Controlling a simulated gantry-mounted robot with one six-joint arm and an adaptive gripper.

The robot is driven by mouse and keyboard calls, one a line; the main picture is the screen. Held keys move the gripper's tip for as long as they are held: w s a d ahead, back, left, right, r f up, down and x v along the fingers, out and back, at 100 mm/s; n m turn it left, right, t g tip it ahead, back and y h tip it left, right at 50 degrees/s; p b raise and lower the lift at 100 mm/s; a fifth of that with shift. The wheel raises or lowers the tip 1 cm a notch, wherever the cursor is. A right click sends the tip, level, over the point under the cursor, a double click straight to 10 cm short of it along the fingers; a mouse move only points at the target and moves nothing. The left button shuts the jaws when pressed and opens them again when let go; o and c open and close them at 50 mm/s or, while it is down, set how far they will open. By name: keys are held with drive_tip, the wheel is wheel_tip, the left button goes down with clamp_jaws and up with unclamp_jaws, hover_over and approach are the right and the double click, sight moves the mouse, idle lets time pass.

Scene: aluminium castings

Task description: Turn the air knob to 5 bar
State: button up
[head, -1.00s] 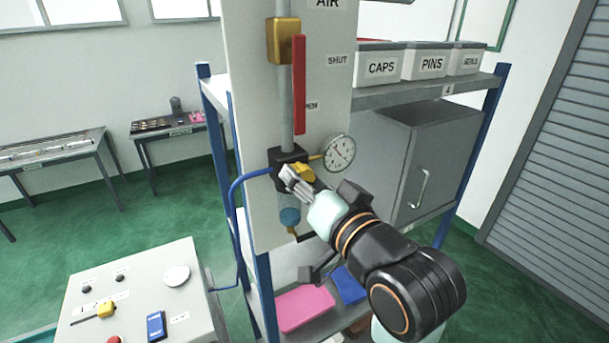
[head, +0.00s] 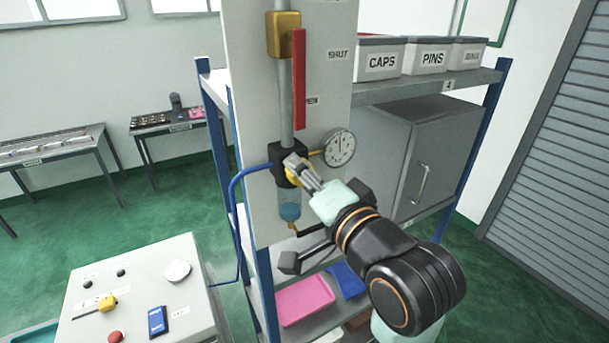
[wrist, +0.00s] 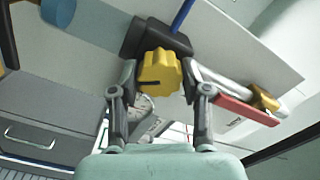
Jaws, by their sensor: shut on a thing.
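The yellow air knob (wrist: 158,75) is on the black regulator body (wrist: 140,38) and has a dark slot in its face. My gripper (wrist: 160,82) has one finger on each side of the knob, shut on it. In the head view my gripper (head: 299,169) reaches the regulator from the lower right and hides most of the knob. The round white pressure gauge (head: 339,148) is right of the regulator, joined by a brass tube. Its red needle looks near upright, but the scale is too small to read.
A red lever (head: 299,80) hangs down the pipe above. A clear bowl with blue liquid (head: 289,205) is below the regulator. A grey cabinet (head: 420,150) and shelf boxes (head: 380,62) stand to the right. A control box (head: 140,290) is at lower left.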

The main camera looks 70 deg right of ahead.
drive_tip(key=o, duration=1.1)
